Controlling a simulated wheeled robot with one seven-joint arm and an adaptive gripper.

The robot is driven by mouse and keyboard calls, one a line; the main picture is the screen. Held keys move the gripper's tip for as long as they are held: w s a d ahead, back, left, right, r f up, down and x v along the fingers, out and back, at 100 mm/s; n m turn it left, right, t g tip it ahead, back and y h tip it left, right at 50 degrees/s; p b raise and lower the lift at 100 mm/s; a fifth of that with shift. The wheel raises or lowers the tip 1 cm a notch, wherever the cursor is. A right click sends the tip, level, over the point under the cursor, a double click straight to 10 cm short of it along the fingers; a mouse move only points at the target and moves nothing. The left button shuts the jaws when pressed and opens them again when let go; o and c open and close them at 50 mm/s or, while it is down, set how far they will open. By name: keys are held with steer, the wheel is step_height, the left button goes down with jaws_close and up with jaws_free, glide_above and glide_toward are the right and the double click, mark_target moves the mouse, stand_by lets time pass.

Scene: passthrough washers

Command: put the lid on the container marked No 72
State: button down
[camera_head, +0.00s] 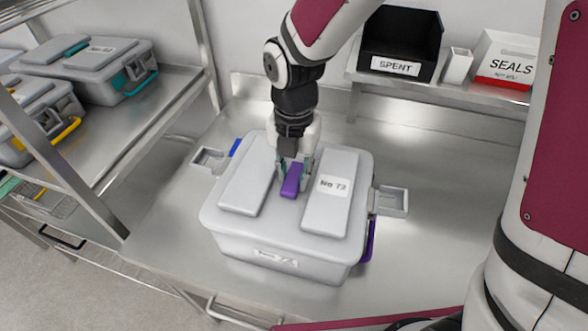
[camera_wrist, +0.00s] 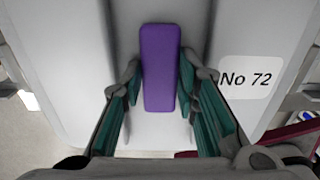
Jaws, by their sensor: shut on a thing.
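The grey lid (camera_head: 257,183) has two raised panels, a white "No 72" label and a purple handle (camera_head: 292,181) in its middle groove. It lies level over the grey container (camera_head: 235,252); I cannot tell whether its rim is fully seated. My gripper (camera_head: 294,176) points down and is shut on the purple handle. In the wrist view, the teal-padded fingers (camera_wrist: 160,85) flank the purple handle (camera_wrist: 160,60), and the "No 72" label (camera_wrist: 249,78) shows at right. The container's front label is too blurred to read. A purple latch (camera_head: 370,241) hangs at its right side.
Grey brackets (camera_head: 392,201) stick out on both sides of the container, with a blue piece (camera_head: 236,147) at the left. Other lidded containers (camera_head: 95,70) stand on the left rack. A black SPENT bin (camera_head: 400,42) and SEALS box (camera_head: 504,62) sit on the back shelf. The metal table (camera_head: 450,165) is clear at right.

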steer(key=shift+f, duration=0.2)
stand_by(0.6)
steer(key=c, duration=0.8)
jaws_free()
steer(key=shift+o, duration=0.3)
steer(key=shift+r, duration=0.15)
steer(key=shift+r+p, duration=1.75)
steer(key=shift+r, duration=1.6)
